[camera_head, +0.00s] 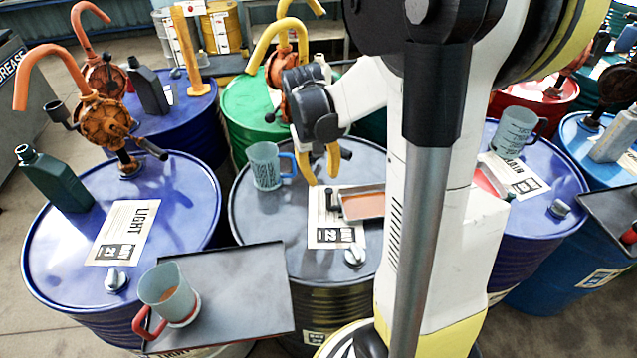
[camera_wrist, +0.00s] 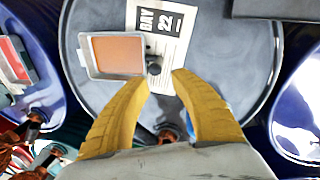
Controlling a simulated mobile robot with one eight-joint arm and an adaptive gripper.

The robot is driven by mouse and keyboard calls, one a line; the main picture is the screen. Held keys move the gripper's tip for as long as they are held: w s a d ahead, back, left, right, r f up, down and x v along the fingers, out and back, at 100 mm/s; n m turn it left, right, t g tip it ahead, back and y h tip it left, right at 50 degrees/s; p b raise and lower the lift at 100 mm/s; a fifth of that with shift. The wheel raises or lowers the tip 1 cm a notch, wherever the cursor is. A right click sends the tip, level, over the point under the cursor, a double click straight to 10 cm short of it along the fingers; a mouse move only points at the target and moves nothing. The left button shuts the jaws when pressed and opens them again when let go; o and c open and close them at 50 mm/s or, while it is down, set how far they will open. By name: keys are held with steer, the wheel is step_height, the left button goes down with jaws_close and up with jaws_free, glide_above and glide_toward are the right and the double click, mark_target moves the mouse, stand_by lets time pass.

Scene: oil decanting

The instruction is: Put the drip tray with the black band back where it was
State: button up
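A shallow grey drip tray (camera_head: 362,204) with orange-brown liquid lies on the grey top of the middle drum (camera_head: 262,215), partly over the BAY 22 sheet (camera_head: 330,237). Its short dark handle (camera_head: 331,198) points left; I take this for the black band, but cannot be sure. The tray also shows in the wrist view (camera_wrist: 118,56), with the dark handle on the side toward my gripper (camera_wrist: 161,82). My gripper is open and empty, its yellow fingertips apart near the handle. In the head view, my gripper (camera_head: 322,178) points down by the handle; contact cannot be judged.
A grey-blue jug (camera_head: 265,165) stands left of my gripper. A jug with orange liquid (camera_head: 168,292) stands on a dark tray (camera_head: 235,295) at the front left. Another red-filled tray (camera_head: 490,182) lies on the right blue drum, partly hidden by my arm. Pumps crowd the back.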

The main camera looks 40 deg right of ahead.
steer(key=s+a+r+n+t, duration=0.1)
steer(key=s+a+r+t, duration=0.1)
steer(key=a, duration=0.4)
steer(key=s+a+r+n+t+y, duration=0.1)
steer(key=s+a+r+t, duration=0.2)
steer(key=a+r, duration=0.2)
steer(key=s+a+r+n+t, duration=0.1)
steer(key=a+r, duration=0.3)
steer(key=a, duration=0.4)
steer(key=shift+s+a+n+t, duration=0.3)
steer(key=shift+s+n+t, duration=0.1)
steer(key=shift+s+t, duration=0.5)
steer(key=shift+d, duration=0.1)
